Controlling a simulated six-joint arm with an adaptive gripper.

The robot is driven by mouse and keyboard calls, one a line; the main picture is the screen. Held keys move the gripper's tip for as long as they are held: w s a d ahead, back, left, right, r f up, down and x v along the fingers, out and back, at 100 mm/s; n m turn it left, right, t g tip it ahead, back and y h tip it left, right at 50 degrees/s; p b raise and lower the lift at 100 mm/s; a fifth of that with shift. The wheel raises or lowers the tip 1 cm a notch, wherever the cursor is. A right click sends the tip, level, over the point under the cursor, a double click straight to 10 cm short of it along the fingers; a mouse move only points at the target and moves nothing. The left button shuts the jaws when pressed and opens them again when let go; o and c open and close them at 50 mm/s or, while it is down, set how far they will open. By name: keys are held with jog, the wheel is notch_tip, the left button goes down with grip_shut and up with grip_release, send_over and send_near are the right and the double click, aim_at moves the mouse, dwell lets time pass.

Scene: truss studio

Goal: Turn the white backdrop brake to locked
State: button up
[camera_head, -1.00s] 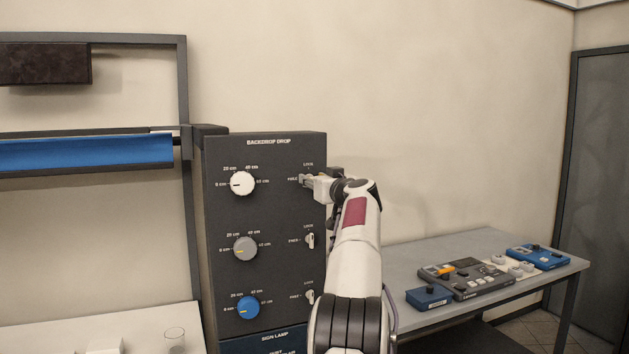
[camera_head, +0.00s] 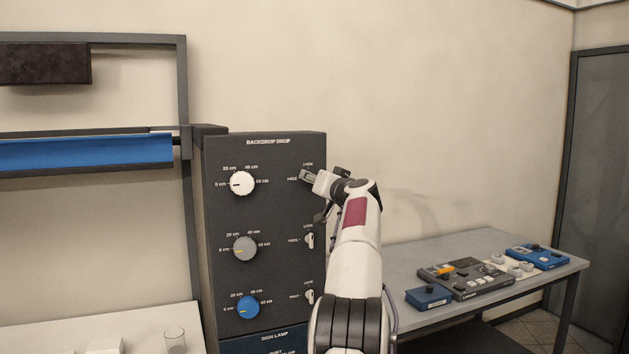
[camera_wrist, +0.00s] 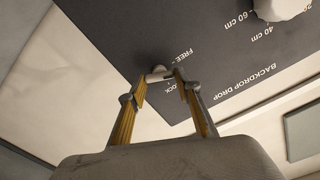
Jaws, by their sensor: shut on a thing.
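The dark panel (camera_head: 226,211) marked BACKDROP DROP has a white dial (camera_head: 242,183) in its top row. The white backdrop's brake lever is right of it, hidden by my gripper (camera_head: 307,175) in the head view. LOCK is printed above it and FREE to its left. In the wrist view the small white brake lever (camera_wrist: 158,76) sits between the fingertips of my gripper (camera_wrist: 160,77), which is shut on it, beside the FREE and LOCK labels. My gripper is tilted in the head view. The lever's exact angle cannot be told.
A grey dial (camera_head: 245,247) and a blue dial (camera_head: 248,307) sit lower, each with a small white brake lever (camera_head: 310,240) to its right. A blue backdrop roll (camera_head: 85,153) hangs left. A table (camera_head: 400,262) with control boxes stands right.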

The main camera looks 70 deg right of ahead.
jog(key=m, duration=1.3)
jog(key=shift+s+d, duration=0.1)
jog(key=shift+s, duration=0.05)
dwell(0.5)
jog(key=o, duration=1.1)
jog(key=shift+f, duration=0.15)
jog(key=shift+s+a, duration=0.15)
jog(key=shift+a, duration=0.05)
jog(key=v, duration=1.1)
jog(key=shift+s+a, duration=0.15)
jog(key=shift+s, duration=0.05)
dwell(0.7)
